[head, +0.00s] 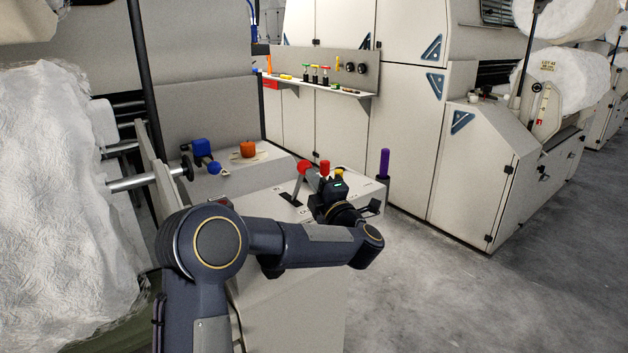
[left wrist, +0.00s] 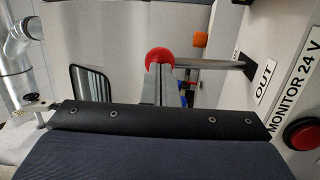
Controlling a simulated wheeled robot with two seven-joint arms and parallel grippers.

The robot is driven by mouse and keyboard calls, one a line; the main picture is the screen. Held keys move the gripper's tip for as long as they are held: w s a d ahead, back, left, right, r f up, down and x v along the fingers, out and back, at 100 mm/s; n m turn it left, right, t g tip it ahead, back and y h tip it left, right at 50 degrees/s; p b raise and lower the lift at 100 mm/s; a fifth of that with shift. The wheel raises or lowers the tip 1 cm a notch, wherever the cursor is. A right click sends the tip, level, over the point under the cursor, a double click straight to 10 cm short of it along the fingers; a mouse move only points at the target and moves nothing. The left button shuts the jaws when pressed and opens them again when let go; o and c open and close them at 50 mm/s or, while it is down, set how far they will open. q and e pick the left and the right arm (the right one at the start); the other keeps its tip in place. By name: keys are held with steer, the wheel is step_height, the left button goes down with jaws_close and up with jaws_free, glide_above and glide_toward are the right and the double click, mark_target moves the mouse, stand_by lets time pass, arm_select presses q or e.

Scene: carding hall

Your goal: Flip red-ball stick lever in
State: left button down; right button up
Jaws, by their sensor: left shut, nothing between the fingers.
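The red-ball stick lever (head: 304,167) stands on the grey machine's top panel in the head view, its stick rising at a tilt from a dark slot. In the left wrist view its red ball (left wrist: 159,56) is at the centre, and the metal stick runs right to the slot beside an OUT label (left wrist: 265,82). My left gripper (head: 318,183) is beside the lever on its right. Its shut fingers (left wrist: 158,84) show in the left wrist view just in front of the ball, overlapping its lower edge; I cannot tell whether they touch. My right gripper is not in view.
A red cylinder (head: 325,166) and a yellow knob (head: 339,174) stand close by the gripper. A purple handle (head: 384,163), blue valve (head: 202,149) and orange knob (head: 248,149) are around the panel. A red button (left wrist: 302,133) sits beside the MONITOR 24 V label.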

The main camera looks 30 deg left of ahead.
arm_select(q)
steer(key=w+a+r+g+h+p, duration=0.2)
steer(key=a+h+p, duration=0.2)
steer(key=p, duration=1)
steer(key=w+a+r+n+g+h+p, duration=0.1)
steer(key=w+a+r+g+h+p, duration=0.1)
steer(key=a+p, duration=0.7)
steer(key=w+g+h+p, duration=0.1)
steer(key=h+p, duration=0.1)
steer(key=p, duration=0.4)
steer(key=shift+w+a+n+h, duration=0.2)
steer(key=shift+a+n+h, duration=0.1)
steer(key=shift+a+h, duration=0.1)
steer(key=shift+r, duration=0.1)
